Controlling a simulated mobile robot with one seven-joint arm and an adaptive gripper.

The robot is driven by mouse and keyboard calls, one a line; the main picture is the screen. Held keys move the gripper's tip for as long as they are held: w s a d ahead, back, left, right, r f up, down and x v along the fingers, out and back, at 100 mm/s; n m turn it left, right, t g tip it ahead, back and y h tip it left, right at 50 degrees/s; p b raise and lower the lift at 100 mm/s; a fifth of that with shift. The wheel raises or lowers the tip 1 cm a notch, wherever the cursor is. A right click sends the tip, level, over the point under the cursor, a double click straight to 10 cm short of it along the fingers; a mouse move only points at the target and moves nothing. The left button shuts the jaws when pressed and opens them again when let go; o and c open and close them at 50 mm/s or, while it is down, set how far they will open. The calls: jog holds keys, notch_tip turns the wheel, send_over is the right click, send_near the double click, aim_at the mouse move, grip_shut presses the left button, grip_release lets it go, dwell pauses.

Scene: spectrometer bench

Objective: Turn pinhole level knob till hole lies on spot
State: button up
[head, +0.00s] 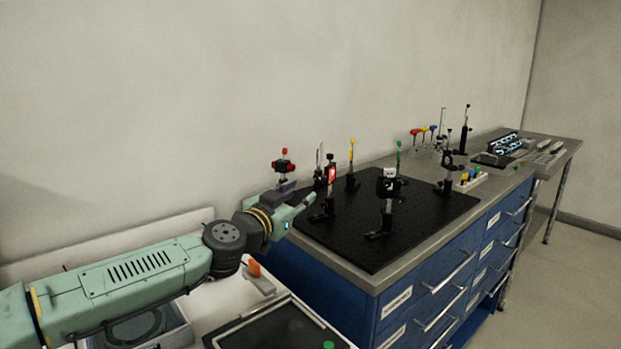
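My gripper (308,200) is at the end of my green arm, at the left edge of the black breadboard (425,215). Its fingers point right, towards the mounts, and are too small to tell open from shut. Just beyond it stands a post mount with a bright red patch (332,175). A black mount with a white top (389,182) stands nearer the front of the board. Other posts have a yellow top (352,150), a green top (398,148) and a red knob (284,152). I cannot tell which mount is the pinhole; its level knob, hole and spot are not discernible.
The breadboard lies on a steel bench top (378,279) above blue drawers (420,300). Coloured-handled tools (424,134) stand farther back. A dark tray (275,328) and an orange item (254,268) are at the near left. The front right of the board is clear.

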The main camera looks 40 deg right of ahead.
aim_at(321, 180)
jog(key=p+x, duration=0.1)
jog(key=x, duration=0.3)
jog(key=p+x, duration=0.1)
jog(key=x, duration=0.3)
jog(key=shift+d+r+p, duration=0.15)
jog(key=shift+d+p, duration=0.15)
jog(key=shift+d, duration=0.15)
jog(key=shift+w+d, duration=0.3)
jog(key=shift+d, duration=0.2)
jog(key=shift+c, duration=0.5)
grip_shut()
